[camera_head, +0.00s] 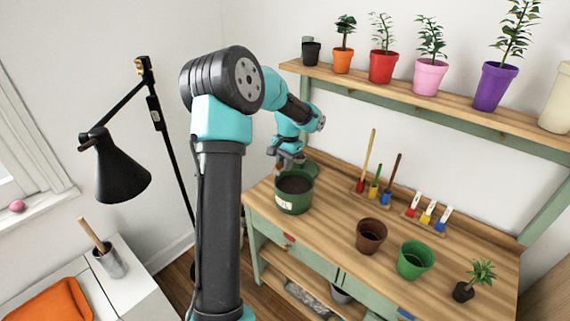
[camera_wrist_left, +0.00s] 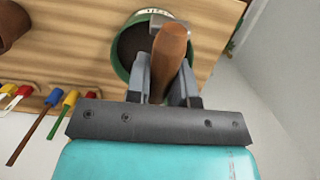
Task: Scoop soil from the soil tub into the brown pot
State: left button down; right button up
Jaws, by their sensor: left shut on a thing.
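The soil tub (camera_head: 293,203) is a dark green round tub filled with dark soil, at the left end of the wooden bench. It also shows in the left wrist view (camera_wrist_left: 122,66). My left gripper (camera_head: 289,162) is just above the tub. In the left wrist view it is shut on a brown wooden handle (camera_wrist_left: 171,48), with a grey metal part (camera_wrist_left: 183,25) beyond it over the tub's far side. Whether the metal touches soil is hidden. The brown pot (camera_head: 371,236) stands upright and apart, right of the tub. My right gripper is out of view.
A green pot (camera_head: 414,260) and a small plant (camera_head: 470,281) stand right of the brown pot. Long-handled tools (camera_head: 376,185) and short brushes (camera_head: 428,213) stand in racks along the back. A shelf of potted plants (camera_head: 400,88) hangs above.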

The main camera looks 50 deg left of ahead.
pick_arm(q)
jog(key=w+d+f+t, duration=0.1)
jog(key=w+d, duration=0.1)
jog(key=d, duration=3.1)
jog(key=shift+w, duration=0.25)
jog(key=shift+f, duration=0.25)
